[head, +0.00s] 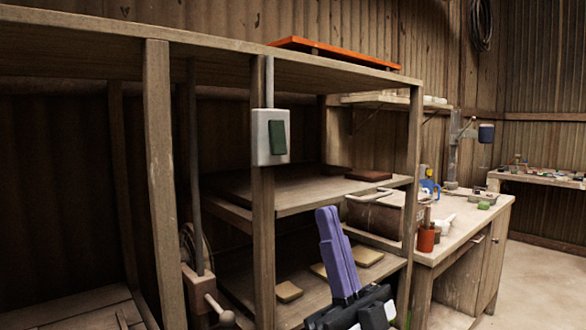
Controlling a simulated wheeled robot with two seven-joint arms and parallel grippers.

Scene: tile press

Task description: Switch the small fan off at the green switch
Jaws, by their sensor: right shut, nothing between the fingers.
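The green switch (278,138) is a dark green rocker on a pale grey box (261,151), fixed to a wooden post of the shelving, left of the picture's middle. My right gripper (328,212) has purple fingers pointing up, and they are closed together with nothing between them. In the picture it is below and to the right of the switch box, apart from it, in front of the lower shelves. I cannot make out the small fan. My left gripper is not in view.
Wooden posts (158,180) and shelves (300,192) surround the switch. A workbench (462,225) with an orange-red cup (426,239) stands at the right. An orange board (335,52) lies on top.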

